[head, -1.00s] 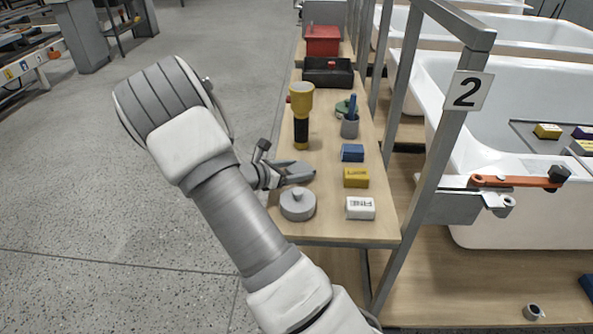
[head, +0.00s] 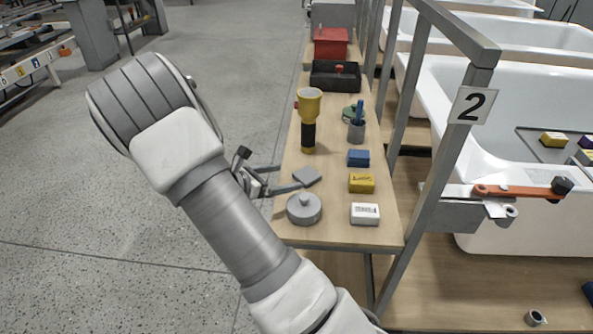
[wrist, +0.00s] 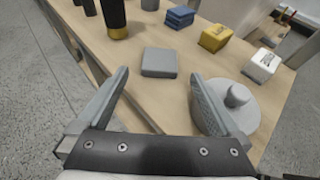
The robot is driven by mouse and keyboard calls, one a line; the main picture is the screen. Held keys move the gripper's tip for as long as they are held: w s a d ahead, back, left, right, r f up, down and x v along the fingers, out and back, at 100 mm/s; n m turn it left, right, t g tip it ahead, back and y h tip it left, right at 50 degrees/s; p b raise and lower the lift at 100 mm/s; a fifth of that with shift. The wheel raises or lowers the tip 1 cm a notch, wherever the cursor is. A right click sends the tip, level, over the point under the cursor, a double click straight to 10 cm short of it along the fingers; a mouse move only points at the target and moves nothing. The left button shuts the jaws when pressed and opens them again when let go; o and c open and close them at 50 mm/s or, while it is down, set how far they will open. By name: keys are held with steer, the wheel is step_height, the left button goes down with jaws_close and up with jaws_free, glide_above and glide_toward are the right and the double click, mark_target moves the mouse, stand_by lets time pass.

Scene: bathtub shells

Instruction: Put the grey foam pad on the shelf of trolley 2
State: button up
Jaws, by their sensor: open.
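A round grey lidded thing (head: 304,209) stands close by the gripper's right finger. A yellow and black torch (head: 308,118) stands behind the pad. Blue (head: 358,158), yellow (head: 361,183) and white (head: 365,213) blocks lie to the right. Open floor lies to the left.

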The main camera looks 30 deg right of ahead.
steer(key=s+a+r+m+t+y, duration=0.2)
steer(key=s+a+r+m+y, duration=0.4)
steer(key=s, duration=0.6)
steer(key=s+a+r+m+t+y, duration=0.1)
steer(key=s+a+r+m+y, duration=0.6)
steer(key=r, duration=0.8)
steer(key=shift+s+a+r+m+t+p, duration=0.35)
steer(key=shift+s+a+m, duration=1.45)
steer(key=shift+s+m, duration=1.1)
steer(key=shift+w+m, duration=0.4)
steer(key=shift+w, duration=0.05)
step_height(320, 180, up, 21)
steer(key=p, duration=2.1)
steer(key=shift+f, duration=0.1)
